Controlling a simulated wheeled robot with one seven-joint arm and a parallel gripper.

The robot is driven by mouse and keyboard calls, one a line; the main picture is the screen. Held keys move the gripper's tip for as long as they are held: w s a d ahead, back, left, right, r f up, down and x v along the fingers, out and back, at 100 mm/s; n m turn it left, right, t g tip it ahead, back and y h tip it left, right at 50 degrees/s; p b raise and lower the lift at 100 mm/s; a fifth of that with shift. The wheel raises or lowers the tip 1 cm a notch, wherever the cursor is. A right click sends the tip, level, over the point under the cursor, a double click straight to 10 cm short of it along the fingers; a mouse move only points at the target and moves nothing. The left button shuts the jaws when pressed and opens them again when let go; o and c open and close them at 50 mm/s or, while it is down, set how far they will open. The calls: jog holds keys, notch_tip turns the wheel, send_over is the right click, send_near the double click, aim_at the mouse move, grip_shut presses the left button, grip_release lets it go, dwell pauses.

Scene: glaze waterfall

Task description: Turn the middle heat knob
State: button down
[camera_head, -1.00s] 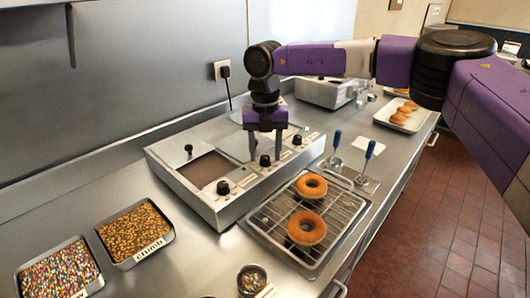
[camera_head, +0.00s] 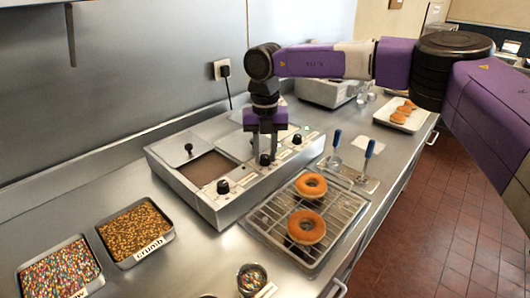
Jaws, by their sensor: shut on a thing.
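The glaze warmer (camera_head: 238,203) is a steel unit with three black heat knobs along its front top edge. The middle heat knob (camera_head: 265,160) is between the fingertips of my gripper (camera_head: 265,154), which points straight down and is shut on it. The near knob (camera_head: 223,187) and the far knob (camera_head: 297,139) stand free on either side. The fingers partly hide the area around the middle knob, and its turn angle is too small to read.
A wire rack (camera_head: 272,221) with two doughnuts stands in front of the warmer. Blue-handled tools (camera_head: 367,158) stand beyond it. Sprinkle tray (camera_head: 60,270) and crumb tray (camera_head: 134,232) are at left. A small cup (camera_head: 252,279) is near the front. A doughnut tray (camera_head: 402,120) is far right.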

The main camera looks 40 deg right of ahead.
aim_at(265, 156)
jog(key=n+p, duration=0.1)
jog(key=n, duration=0.3)
jog(key=shift+r+n, duration=0.15)
jog(key=shift+n, duration=0.15)
jog(key=n, duration=0.4)
jog(key=shift+n+p, duration=0.3)
jog(key=n, duration=0.4)
jog(key=shift+p, duration=0.3)
jog(key=shift+w+n, duration=0.1)
jog(key=shift+n, duration=2)
jog(key=c, duration=1.1)
grip_release()
jog(key=shift+r, duration=3.85)
